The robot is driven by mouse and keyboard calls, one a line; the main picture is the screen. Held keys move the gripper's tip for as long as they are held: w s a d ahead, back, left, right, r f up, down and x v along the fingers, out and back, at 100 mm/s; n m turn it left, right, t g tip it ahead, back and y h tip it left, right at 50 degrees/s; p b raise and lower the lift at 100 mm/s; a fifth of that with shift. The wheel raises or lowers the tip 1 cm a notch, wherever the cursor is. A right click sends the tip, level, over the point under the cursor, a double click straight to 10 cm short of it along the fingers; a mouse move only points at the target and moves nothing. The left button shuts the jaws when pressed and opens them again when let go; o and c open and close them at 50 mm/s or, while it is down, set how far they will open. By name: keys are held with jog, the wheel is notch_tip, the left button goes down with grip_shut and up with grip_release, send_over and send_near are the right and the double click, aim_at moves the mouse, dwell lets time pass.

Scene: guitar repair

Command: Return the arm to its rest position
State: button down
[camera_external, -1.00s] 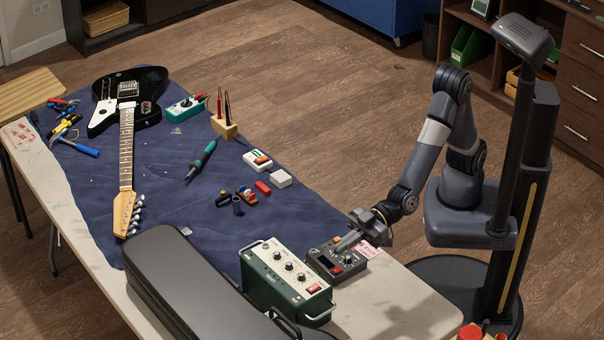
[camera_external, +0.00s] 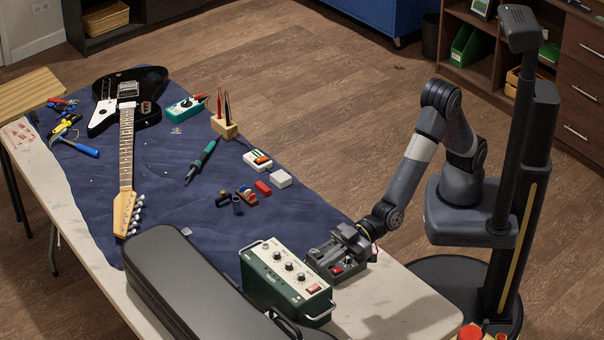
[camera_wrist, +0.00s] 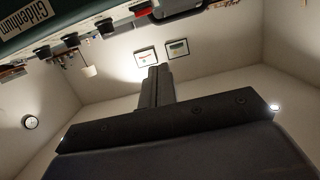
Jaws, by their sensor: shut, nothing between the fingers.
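My gripper (camera_external: 345,241) is at the right part of the table, directly over or beside the small grey control box (camera_external: 323,262) with a red switch. It covers part of that box, and I cannot tell whether it touches it. The fingers are shut with nothing between them. In the wrist view the shut gripper (camera_wrist: 153,82) points toward the room's wall. My arm bends up from the gripper to a high elbow and back down to its base at the right.
A green amplifier box (camera_external: 287,281) and a black case (camera_external: 190,290) lie left of my gripper. A guitar (camera_external: 127,130), soldering iron (camera_external: 202,160) and small parts lie on the blue cloth (camera_external: 165,190). The floor beyond the table is clear.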

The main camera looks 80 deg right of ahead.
jog(key=shift+w+a+f+b, duration=0.15)
jog(key=shift+w+f+b, duration=0.05)
jog(key=shift+f+b, duration=0.35)
jog(key=f+b+v, duration=0.1)
jog(key=b+v, duration=0.1)
jog(key=v, duration=0.4)
jog(key=shift+s+d+r+t+y+b, duration=0.3)
jog(key=shift+s+r+t+y, duration=0.1)
